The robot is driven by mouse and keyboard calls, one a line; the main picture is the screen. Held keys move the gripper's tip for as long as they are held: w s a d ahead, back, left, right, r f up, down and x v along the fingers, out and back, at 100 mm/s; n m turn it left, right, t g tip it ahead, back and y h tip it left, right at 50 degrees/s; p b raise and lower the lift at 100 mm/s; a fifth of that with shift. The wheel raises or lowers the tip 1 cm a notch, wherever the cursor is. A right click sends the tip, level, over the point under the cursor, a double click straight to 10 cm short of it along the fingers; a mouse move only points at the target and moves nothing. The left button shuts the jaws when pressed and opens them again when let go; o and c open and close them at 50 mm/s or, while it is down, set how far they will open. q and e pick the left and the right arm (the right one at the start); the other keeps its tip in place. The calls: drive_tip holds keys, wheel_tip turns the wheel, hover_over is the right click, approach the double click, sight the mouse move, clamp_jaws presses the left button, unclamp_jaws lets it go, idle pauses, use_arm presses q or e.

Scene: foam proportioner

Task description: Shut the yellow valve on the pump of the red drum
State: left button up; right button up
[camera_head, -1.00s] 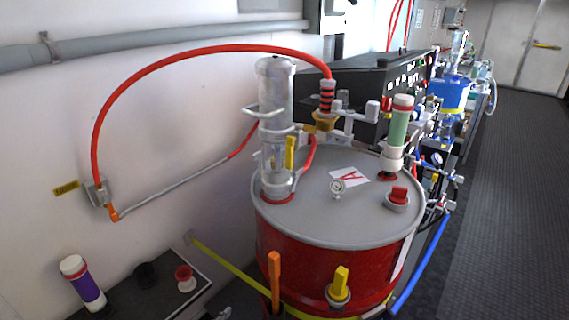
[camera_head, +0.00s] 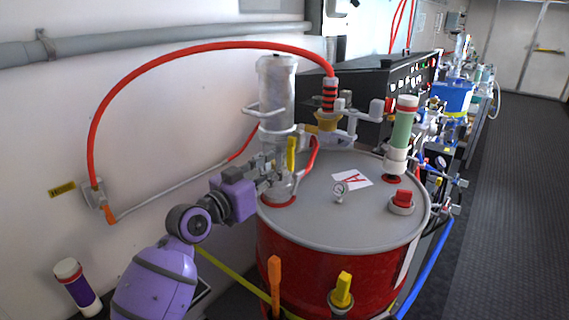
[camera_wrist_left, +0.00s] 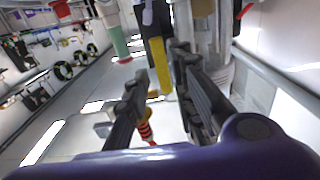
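The red drum (camera_head: 330,262) stands in the middle of the head view with a grey lid. The clear and metal pump (camera_head: 276,95) rises upright from the left of the lid. Its yellow valve (camera_head: 291,153) is a bar handle that points upright along the pump. My left gripper (camera_head: 268,172) is at the pump's left side, close to the yellow valve. In the left wrist view the gripper (camera_wrist_left: 162,75) is open, and the yellow valve (camera_wrist_left: 161,66) shows between and beyond its fingertips. I cannot tell whether they touch. My right gripper is not in view.
A red hose (camera_head: 200,52) arches from the wall box to a fitting by the pump. A green cylinder (camera_head: 403,130), a gauge (camera_head: 339,190) and a red cap (camera_head: 402,200) stand on the lid. Orange (camera_head: 275,275) and yellow (camera_head: 342,290) handles stand at the drum's front. The right floor is clear.

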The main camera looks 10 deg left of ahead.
sight(289, 161)
use_arm(q)
drive_tip(key=x, duration=0.5)
clamp_jaws()
